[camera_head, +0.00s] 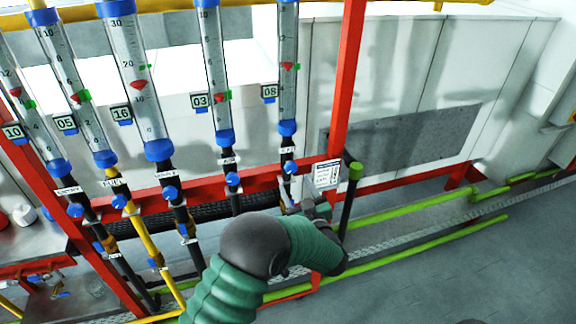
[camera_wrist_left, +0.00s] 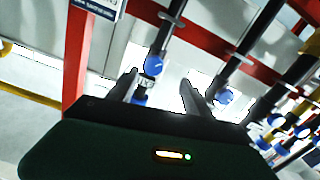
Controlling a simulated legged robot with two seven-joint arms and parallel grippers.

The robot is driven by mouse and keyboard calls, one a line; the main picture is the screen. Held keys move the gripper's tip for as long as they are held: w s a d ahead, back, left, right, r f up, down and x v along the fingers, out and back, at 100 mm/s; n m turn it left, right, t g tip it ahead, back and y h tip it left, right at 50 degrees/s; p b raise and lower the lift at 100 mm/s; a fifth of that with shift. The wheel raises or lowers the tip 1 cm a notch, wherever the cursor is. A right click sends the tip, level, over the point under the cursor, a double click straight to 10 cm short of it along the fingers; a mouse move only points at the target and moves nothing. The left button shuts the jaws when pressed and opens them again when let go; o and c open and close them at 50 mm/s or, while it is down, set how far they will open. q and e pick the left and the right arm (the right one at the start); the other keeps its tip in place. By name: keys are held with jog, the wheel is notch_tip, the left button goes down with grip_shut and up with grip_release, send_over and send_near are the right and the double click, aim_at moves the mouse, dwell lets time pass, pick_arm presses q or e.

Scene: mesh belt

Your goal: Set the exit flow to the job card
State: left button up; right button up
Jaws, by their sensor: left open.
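Several upright flow tubes with blue ends stand in a row. The rightmost tube (camera_head: 288,65), tagged 08, has a red float about level with a green marker. Below it is a blue knob (camera_head: 291,168); its name label is too small to read surely. The job card (camera_head: 327,173) hangs on the red post right of this knob; its text is unreadable. My left gripper (camera_head: 312,206) is just below the knob and card, partly hidden by my arm. In the left wrist view my gripper (camera_wrist_left: 160,92) is open, with a blue knob (camera_wrist_left: 141,98) near its left finger.
The neighbouring tube (camera_head: 211,70), tagged 03, and its pipe are close on the left. The red post (camera_head: 345,90) and a green-topped black lever (camera_head: 351,190) stand close on the right. Grey floor (camera_head: 460,275) is clear at lower right.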

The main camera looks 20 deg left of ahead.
aim_at(292, 170)
pick_arm(q)
jog(key=w, duration=0.2)
jog(key=w+a+p, duration=0.1)
jog(key=w, duration=0.3)
jog(key=shift+w+a+r+p, duration=0.15)
jog(key=shift+w+a+p, duration=0.15)
jog(key=shift+w, duration=0.1)
jog(key=shift+w+a, duration=0.3)
jog(key=shift+a, duration=0.65)
jog(key=shift+w+a+f, duration=0.1)
jog(key=shift+a+f, duration=0.1)
jog(key=shift+a, duration=0.25)
jog(key=shift+c, duration=1.8)
jog(key=shift+w+d, duration=0.1)
jog(key=shift+d, duration=0.55)
jog(key=c, duration=0.7)
grip_shut()
jog(key=shift+a, duration=0.2)
jog(key=shift+m, duration=0.3)
pick_arm(e)
jog(key=shift+w+d+r, duration=0.25)
jog(key=shift+d+r, duration=0.35)
jog(key=shift+r, duration=0.3)
